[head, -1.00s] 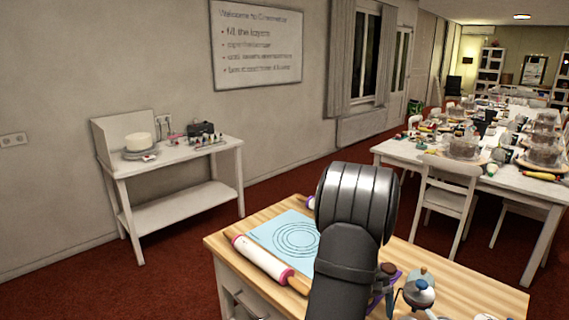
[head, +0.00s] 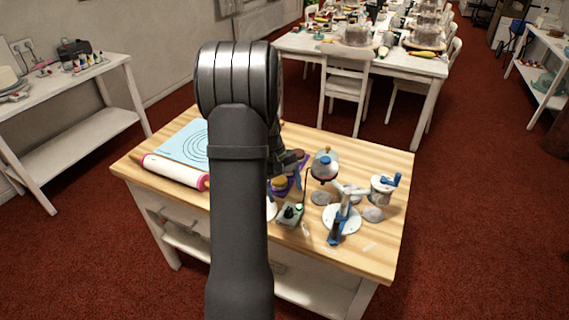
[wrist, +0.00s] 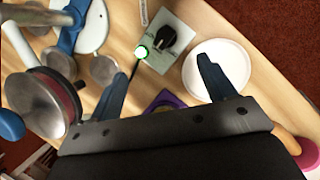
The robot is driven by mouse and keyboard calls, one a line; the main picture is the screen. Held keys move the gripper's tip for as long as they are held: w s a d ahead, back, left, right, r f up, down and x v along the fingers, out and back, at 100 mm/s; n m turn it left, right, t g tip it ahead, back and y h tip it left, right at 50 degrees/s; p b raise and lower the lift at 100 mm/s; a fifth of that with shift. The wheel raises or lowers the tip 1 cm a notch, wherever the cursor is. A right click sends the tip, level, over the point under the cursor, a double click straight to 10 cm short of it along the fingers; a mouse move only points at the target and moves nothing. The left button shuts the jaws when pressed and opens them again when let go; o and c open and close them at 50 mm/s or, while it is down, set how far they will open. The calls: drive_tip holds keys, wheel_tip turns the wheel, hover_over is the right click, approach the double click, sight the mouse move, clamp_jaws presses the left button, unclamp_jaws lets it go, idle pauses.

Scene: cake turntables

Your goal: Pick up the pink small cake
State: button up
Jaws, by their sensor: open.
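No pink small cake can be made out in either view. In the head view, a purple mat (head: 297,178) holds a small golden-brown cake (head: 279,183) and a dark round item (head: 298,154). My arm hides the area to their left. In the wrist view, my gripper (wrist: 160,70) is open, its two blue fingers apart with nothing between them. It hangs over the table near the grey knob box (wrist: 165,42) and a white plate (wrist: 232,66). A purple mat edge (wrist: 165,99) shows between the fingers, mostly hidden by my gripper body.
A rolling pin (head: 172,172) and blue mat (head: 180,147) lie left. The table's right front corner (head: 375,262) is clear.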

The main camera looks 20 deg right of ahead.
drive_tip(key=w+d+r+m+t+h, duration=0.2)
drive_tip(key=w+r+m+t, duration=0.3)
drive_tip(key=w+r+m, duration=0.6)
drive_tip(key=w+d+f, duration=0.1)
drive_tip(key=f, duration=0.3)
drive_tip(key=w+d+f+m, duration=0.1)
drive_tip(key=f, duration=0.3)
drive_tip(key=w+d+f+m, duration=0.1)
drive_tip(key=w+f, duration=0.1)
drive_tip(key=f, duration=0.2)
drive_tip(key=shift+w+d+t, duration=0.1)
drive_tip(key=shift+d+t, duration=0.2)
drive_tip(key=shift+w+d+x, duration=0.1)
drive_tip(key=shift+x, duration=1.45)
drive_tip(key=shift+w+d+x, duration=0.1)
drive_tip(key=shift+x, duration=1.4)
drive_tip(key=shift+r, duration=0.15)
drive_tip(key=c, duration=1.1)
